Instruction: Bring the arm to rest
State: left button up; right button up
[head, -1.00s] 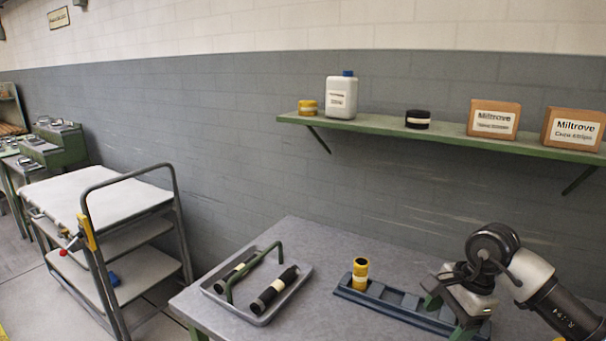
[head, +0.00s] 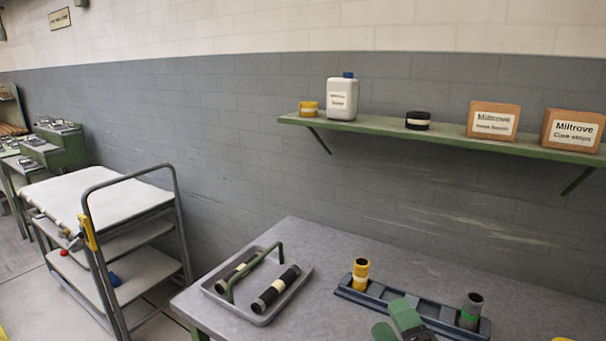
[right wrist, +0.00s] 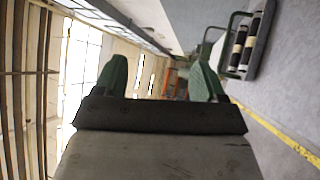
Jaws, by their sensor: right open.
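My right gripper (head: 393,316) shows in the head view at the bottom edge, with its green fingers in front of the blue rack (head: 366,300) on the bench. It also shows in the right wrist view (right wrist: 160,78), where its fingers are spread with nothing between them. A yellow and dark cylinder (head: 360,275) stands upright in the rack's left end. The fingers cover part of the rack. My left gripper is not in view.
A grey tray (head: 262,317) with a green handle holds two dark cylinders on the bench (head: 305,240); it also shows in the right wrist view. A wall shelf (head: 380,127) bears boxes and containers. A cart (head: 100,205) stands left. The bench behind the rack is clear.

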jog(key=s+d+f+m+g+h, duration=0.2)
jog(key=f+m, duration=0.2)
jog(key=s+d+f+m+g+h, duration=0.2)
jog(key=f+m+h, duration=0.1)
jog(key=f+m, duration=0.1)
jog(key=s+d+f+m+g+h, duration=0.2)
jog(key=s+f+m+h, duration=0.1)
jog(key=f+m, duration=0.1)
jog(key=shift+d+f+m+g, duration=0.15)
jog(key=shift+f+m+g, duration=0.25)
jog(key=s+f+m+g+y, duration=0.1)
jog(key=s+f+m+g, duration=0.2)
jog(key=s+f+g, duration=0.35)
jog(key=s+f+m+g, duration=0.3)
jog(key=s, duration=0.7)
notch_tip(320, 180, down, 27)
jog(key=s+g, duration=0.2)
jog(key=s+d+f+g, duration=0.1)
jog(key=s+d+f, duration=0.1)
jog(key=s+f, duration=1.3)
jog(key=shift+s+d, duration=0.3)
jog(key=shift+d, duration=0.05)
